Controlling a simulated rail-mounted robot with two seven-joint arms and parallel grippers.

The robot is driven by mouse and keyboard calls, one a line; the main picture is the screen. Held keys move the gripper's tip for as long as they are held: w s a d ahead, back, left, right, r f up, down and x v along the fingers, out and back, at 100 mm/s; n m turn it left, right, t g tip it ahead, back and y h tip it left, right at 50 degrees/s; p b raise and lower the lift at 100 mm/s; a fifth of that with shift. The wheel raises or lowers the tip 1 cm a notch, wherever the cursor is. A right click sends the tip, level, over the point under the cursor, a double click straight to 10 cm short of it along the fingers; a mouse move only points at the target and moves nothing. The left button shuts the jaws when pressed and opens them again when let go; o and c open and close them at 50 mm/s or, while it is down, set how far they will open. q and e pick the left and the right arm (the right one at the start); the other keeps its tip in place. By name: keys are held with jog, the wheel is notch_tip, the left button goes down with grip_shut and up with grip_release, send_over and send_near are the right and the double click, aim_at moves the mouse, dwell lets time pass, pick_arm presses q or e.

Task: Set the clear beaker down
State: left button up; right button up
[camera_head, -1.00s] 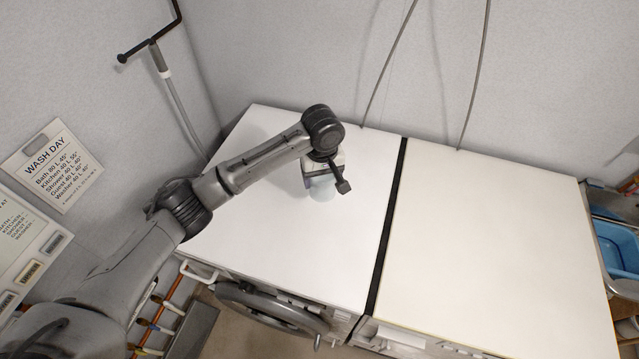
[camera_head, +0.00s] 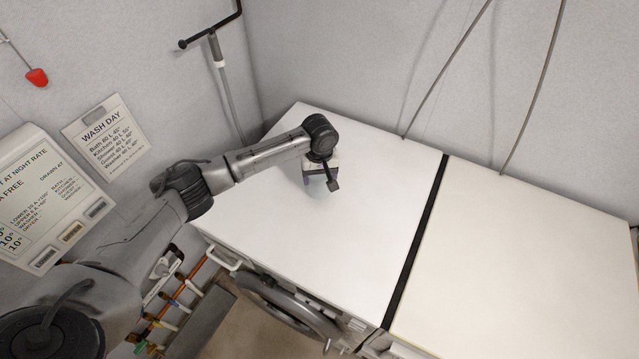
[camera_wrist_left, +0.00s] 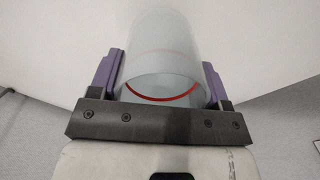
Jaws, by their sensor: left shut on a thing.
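The clear beaker (camera_wrist_left: 165,50) shows in the left wrist view, with a red ring around its near rim. It sits between the two purple-edged fingers of my left gripper (camera_wrist_left: 163,80), which is shut on it. In the head view my left gripper (camera_head: 320,180) is over the left part of the white machine top (camera_head: 370,225). There the beaker is almost wholly hidden by the gripper and wrist. I cannot tell whether the beaker touches the top. My right gripper is in neither view.
A second cream-white top (camera_head: 530,250) lies to the right, beyond a dark gap (camera_head: 420,235). Both tops look bare around the gripper. A wall stands behind, with hanging hoses (camera_head: 445,70). A wall sign (camera_head: 104,132) and pipes (camera_head: 185,300) are at the left.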

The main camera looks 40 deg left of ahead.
pick_arm(q)
jog(key=shift+f, duration=1.8)
jog(key=shift+f, duration=0.1)
jog(key=o, duration=0.9)
jog(key=shift+f, duration=0.1)
jog(key=shift+o, duration=0.5)
notch_tip(320, 180, up, 12)
jog(key=shift+r, duration=0.2)
